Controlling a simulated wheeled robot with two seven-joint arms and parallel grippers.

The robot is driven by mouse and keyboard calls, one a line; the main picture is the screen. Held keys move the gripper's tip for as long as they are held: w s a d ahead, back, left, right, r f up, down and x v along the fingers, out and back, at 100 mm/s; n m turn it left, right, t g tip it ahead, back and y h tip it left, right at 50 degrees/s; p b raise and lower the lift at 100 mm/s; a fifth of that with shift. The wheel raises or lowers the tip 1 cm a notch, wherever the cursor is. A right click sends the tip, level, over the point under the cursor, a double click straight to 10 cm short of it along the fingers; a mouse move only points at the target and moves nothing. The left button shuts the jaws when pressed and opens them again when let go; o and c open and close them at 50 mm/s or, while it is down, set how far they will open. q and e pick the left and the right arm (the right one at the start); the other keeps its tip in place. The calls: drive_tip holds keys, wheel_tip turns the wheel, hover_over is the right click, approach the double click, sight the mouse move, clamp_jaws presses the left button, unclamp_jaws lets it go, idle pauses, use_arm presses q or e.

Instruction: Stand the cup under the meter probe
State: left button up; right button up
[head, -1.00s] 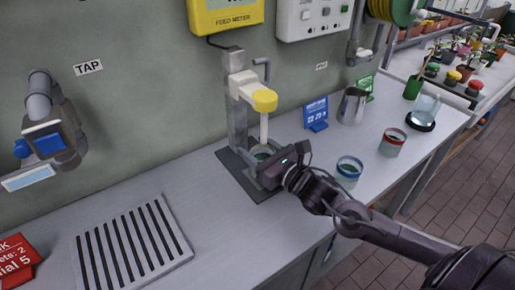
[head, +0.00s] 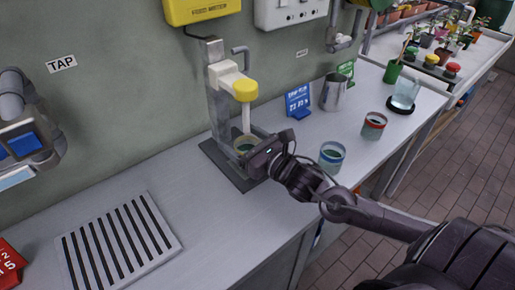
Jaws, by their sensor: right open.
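The meter probe (head: 246,117) is a pale rod hanging below a yellow cap on a grey stand. A cup (head: 244,146) with dark green contents stands upright on the dark base plate under the probe. The rod's lower end is at the cup's mouth; whether it reaches inside is not clear. My right gripper (head: 252,157) is open at the cup's front right side and hides part of it. Whether the fingers touch the cup cannot be told. My left gripper is out of view.
A blue-banded cup (head: 331,158) stands close to my right wrist, with a red-banded cup (head: 374,126) beyond it. A metal jug (head: 333,92) and blue sign (head: 298,101) stand behind. A slotted drain plate (head: 118,243) lies at left; the counter between is clear.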

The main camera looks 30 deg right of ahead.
drive_tip(key=shift+s+d+f, duration=0.1)
drive_tip(key=shift+s+f, duration=0.05)
drive_tip(key=shift+s, duration=0.3)
drive_tip(key=shift+p+v, duration=0.65)
drive_tip(key=shift+v, duration=4.85)
